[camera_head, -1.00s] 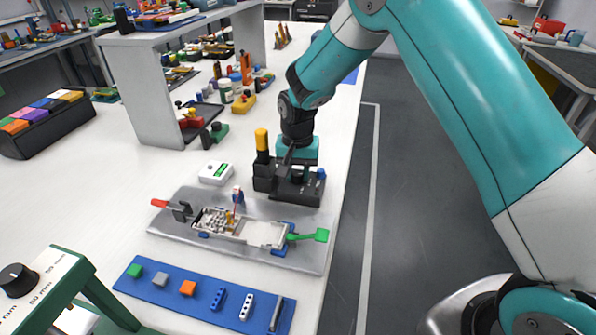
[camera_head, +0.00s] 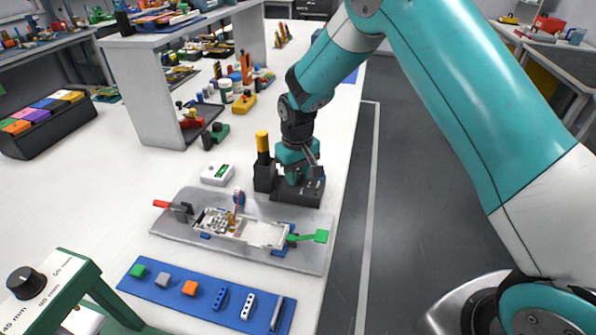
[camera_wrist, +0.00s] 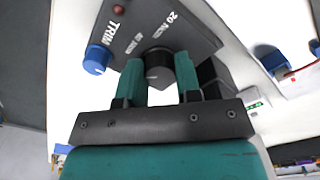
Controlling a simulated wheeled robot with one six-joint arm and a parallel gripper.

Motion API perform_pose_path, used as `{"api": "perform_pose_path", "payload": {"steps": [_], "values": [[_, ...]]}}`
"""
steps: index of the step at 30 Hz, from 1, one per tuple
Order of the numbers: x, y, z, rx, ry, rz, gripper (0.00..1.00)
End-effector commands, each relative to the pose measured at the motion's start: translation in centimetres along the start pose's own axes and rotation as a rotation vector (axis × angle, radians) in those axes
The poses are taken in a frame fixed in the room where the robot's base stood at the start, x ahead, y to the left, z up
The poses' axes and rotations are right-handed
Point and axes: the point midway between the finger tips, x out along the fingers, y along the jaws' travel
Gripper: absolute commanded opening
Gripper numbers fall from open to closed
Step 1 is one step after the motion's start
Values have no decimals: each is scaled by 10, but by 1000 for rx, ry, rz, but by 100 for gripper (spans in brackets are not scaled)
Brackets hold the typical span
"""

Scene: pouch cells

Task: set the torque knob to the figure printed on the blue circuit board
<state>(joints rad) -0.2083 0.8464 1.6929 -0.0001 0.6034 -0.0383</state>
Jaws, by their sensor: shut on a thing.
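The dark torque knob (camera_wrist: 158,58) sits on a black control panel (camera_wrist: 190,32) in the wrist view, with "20 Ncm" and another, smaller figure printed near it. My gripper (camera_wrist: 160,72) has its two teal fingers on either side of this knob, shut on it. A blue knob (camera_wrist: 97,60) beside the word "TRIM" is to the left, untouched. In the head view my gripper (camera_head: 296,178) is over the black unit (camera_head: 290,192), hiding most of its face. I cannot make out a blue circuit board with a readable figure.
A grey plate (camera_head: 180,235) with an open device tray (camera_head: 260,233) and a green lever (camera_head: 321,236) lies in front. A blue strip (camera_head: 170,293) holds several small parts.

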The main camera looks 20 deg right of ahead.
Motion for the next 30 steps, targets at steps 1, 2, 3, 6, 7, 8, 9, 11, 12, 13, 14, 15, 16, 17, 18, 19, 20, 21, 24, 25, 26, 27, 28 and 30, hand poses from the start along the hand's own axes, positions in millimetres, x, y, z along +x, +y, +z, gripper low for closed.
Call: {"api": "perform_pose_path", "payload": {"steps": [1,2,3,6,7,8,9,11,12,13,14,15,16,17,18,19,20,21,24,25,26,27,28,30], "values": [[-1,0,-1,-29,2,0,8],[-1,0,-1,-48,2,0,8],[-1,0,-1,-70,2,0,8],[-1,0,-1,-116,3,1,8],[-1,0,-1,-128,3,1,8],[-1,0,-1,-139,3,1,8],[-1,0,-1,-151,3,1,8],[-1,0,-1,-167,3,1,8],[-1,0,-1,-174,3,1,8],[-1,0,-1,-179,4,1,8],[-1,0,-1,-183,4,1,8],[-1,0,-1,-188,4,1,8],[-1,0,-1,-190,4,1,8],[-1,0,-1,-192,4,1,8],[-1,0,-1,-194,4,1,8],[-1,0,-1,-194,4,1,8],[-1,0,-1,-195,4,1,8],[-1,0,-1,-195,4,1,8],[-1,0,-1,-194,4,1,8],[-1,0,-1,-194,4,1,8],[-1,0,-1,-194,4,1,8],[-1,0,-1,-194,4,1,8],[-1,0,-1,-194,4,1,34],[-1,0,-1,-194,4,1,50]]}}
